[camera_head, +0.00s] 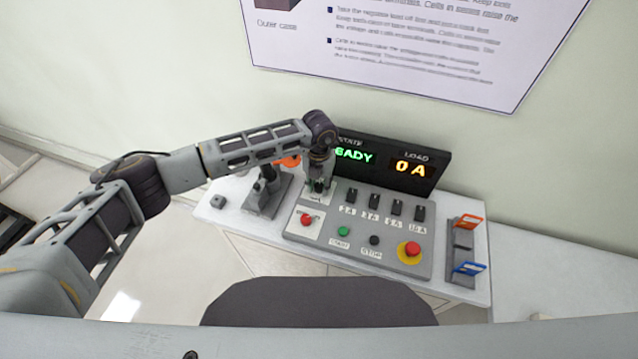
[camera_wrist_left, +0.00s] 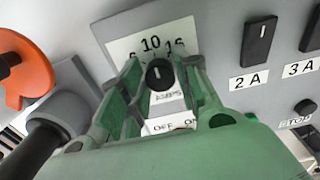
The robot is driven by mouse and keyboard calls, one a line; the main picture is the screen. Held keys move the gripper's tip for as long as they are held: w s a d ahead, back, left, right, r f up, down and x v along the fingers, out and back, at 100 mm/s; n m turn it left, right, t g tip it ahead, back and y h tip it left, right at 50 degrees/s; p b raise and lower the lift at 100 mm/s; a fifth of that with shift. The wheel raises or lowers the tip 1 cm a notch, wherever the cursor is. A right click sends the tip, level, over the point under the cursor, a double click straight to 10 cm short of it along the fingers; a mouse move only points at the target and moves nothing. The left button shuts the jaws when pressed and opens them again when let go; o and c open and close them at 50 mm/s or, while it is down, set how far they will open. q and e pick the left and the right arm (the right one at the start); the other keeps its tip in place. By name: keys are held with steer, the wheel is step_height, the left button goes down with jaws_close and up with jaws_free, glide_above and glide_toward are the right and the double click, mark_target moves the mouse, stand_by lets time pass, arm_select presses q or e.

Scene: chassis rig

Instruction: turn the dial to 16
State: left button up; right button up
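The dial (camera_wrist_left: 160,75) is a small round black knob with a white mark, on a white plate (camera_wrist_left: 124,46) at the panel's upper left. The numbers 10 and 16 show above it, with another number partly hidden at left. The mark points up, near 10. My left gripper (camera_head: 318,188) reaches down over the dial and hides it in the head view. In the left wrist view its green fingers (camera_wrist_left: 160,80) stand close on both sides of the knob and look shut on it. My right gripper is not in view.
The panel (camera_head: 330,236) carries several black switches (camera_head: 374,199), a red knob (camera_head: 306,220), a green button (camera_head: 343,231), a black button (camera_head: 374,240) and a red emergency stop (camera_head: 410,249). A display (camera_head: 388,165) reads "0 A". An orange-handled device (camera_head: 266,192) stands left; a card rack (camera_head: 462,246) stands right.

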arm_select(q)
steer(key=c, duration=0.5)
steer(key=shift+b, duration=0.3)
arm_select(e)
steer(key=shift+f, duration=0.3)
arm_select(q)
steer(key=m+b, duration=0.4)
steer(key=shift+w+f, duration=0.1)
steer(key=shift+m+b, duration=0.6)
steer(key=shift+b, duration=0.25)
steer(key=m+b, duration=0.2)
steer(key=shift+m+b, duration=0.3)
steer(key=shift+b, duration=0.1)
steer(key=shift+m+b, duration=0.4)
steer(key=shift+m, duration=0.1)
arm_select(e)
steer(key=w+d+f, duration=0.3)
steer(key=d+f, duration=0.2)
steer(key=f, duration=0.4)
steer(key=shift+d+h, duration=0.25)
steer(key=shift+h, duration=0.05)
arm_select(q)
steer(key=shift+r, duration=0.2)
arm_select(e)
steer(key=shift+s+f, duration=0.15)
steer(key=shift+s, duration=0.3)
